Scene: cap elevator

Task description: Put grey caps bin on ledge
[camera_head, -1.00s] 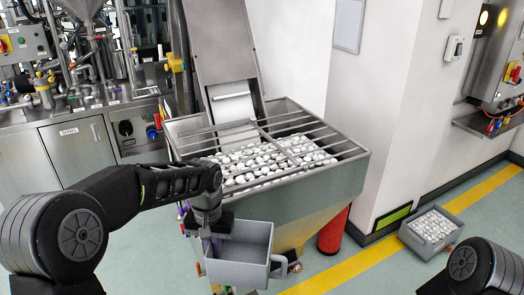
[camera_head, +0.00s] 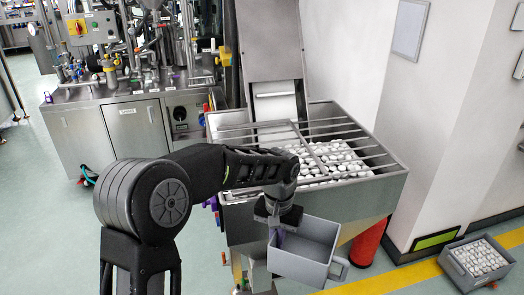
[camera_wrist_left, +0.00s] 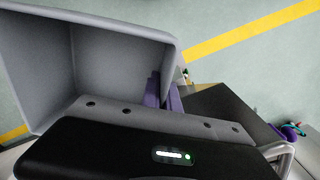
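A grey bin (camera_head: 303,253) with a side handle hangs from my left gripper (camera_head: 279,232) in front of the steel hopper, above the floor. The purple fingers are shut on its wall. In the left wrist view the bin (camera_wrist_left: 115,60) fills the upper left and its visible inside is empty; the purple fingertips (camera_wrist_left: 165,95) are at its edge. A second grey bin (camera_head: 460,269), full of white caps, stands on the floor at the lower right. I cannot tell which surface is the ledge. My right gripper is out of view.
The steel hopper (camera_head: 385,190) holds many white caps under bars, with an inclined elevator (camera_head: 270,50) behind it. A red cylinder (camera_head: 367,243) stands beside it. A steel machine bench (camera_head: 135,125) is at the left. Open floor (camera_head: 50,200) lies at the far left.

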